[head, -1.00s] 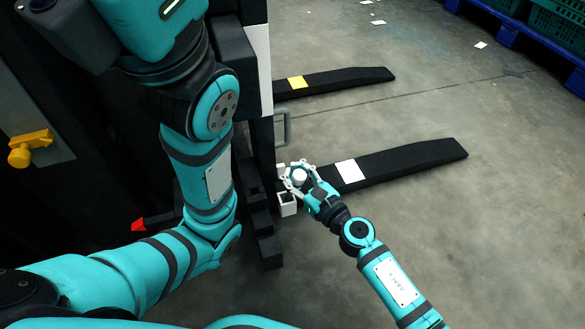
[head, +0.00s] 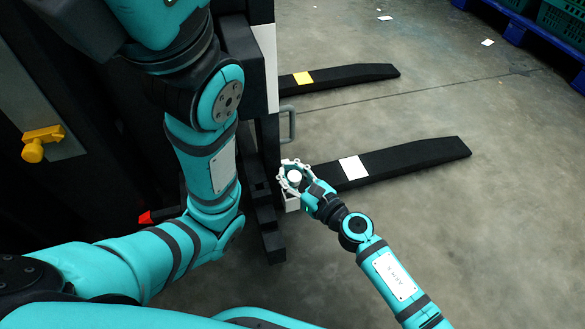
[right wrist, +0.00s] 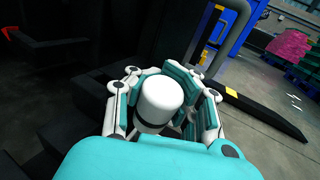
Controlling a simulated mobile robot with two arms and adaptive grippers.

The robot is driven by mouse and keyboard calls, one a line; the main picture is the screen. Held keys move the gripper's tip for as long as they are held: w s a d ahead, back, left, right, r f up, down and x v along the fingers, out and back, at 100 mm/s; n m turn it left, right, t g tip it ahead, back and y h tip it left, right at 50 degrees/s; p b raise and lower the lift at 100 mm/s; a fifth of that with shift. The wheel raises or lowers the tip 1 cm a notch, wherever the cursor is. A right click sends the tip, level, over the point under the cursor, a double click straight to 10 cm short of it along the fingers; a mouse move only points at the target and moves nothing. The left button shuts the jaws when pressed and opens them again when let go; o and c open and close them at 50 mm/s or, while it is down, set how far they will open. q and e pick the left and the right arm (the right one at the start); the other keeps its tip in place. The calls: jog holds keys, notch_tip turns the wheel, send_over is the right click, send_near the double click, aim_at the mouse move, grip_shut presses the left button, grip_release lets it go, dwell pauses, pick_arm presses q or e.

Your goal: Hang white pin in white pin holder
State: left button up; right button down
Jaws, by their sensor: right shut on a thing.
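The white pin (head: 294,177) is between the fingers of my right gripper (head: 292,173), which is shut on it. In the right wrist view the pin (right wrist: 161,97) shows as a white cylinder with a dark band low down, and finger pads lie on both sides. The white pin holder (head: 292,204) is a small white box beside the dark frame, at the root of the nearer fork. The pin appears over or at the holder in the head view. The gripper hides the holder's top, so I cannot tell whether the pin is in it. My left gripper is out of view.
Two black forks reach right, the nearer (head: 420,153) with a white patch and the farther (head: 360,75) with a yellow one. A grey handle (head: 291,124) stands just behind my right gripper. Open concrete floor (head: 480,235) lies to the right.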

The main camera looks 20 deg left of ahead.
jog(key=shift+w+r+n+g+p, duration=0.2)
jog(key=shift+n+g+p, duration=0.2)
jog(key=shift+n+g, duration=0.5)
jog(key=shift+w+a+n+g+y, duration=0.15)
jog(key=shift+n+g+y, duration=0.15)
jog(key=shift+n+g, duration=0.45)
jog(key=n+g, duration=0.1)
jog(key=n+g+b, duration=0.1)
jog(key=g, duration=0.1)
jog(key=shift+a+f, duration=0.2)
jog(key=shift+r+p, duration=0.15)
jog(key=shift+p, duration=0.15)
jog(key=shift+a, duration=0.2)
jog(key=shift+a+p, duration=0.1)
jog(key=shift+p, duration=0.2)
jog(key=shift+a, duration=0.2)
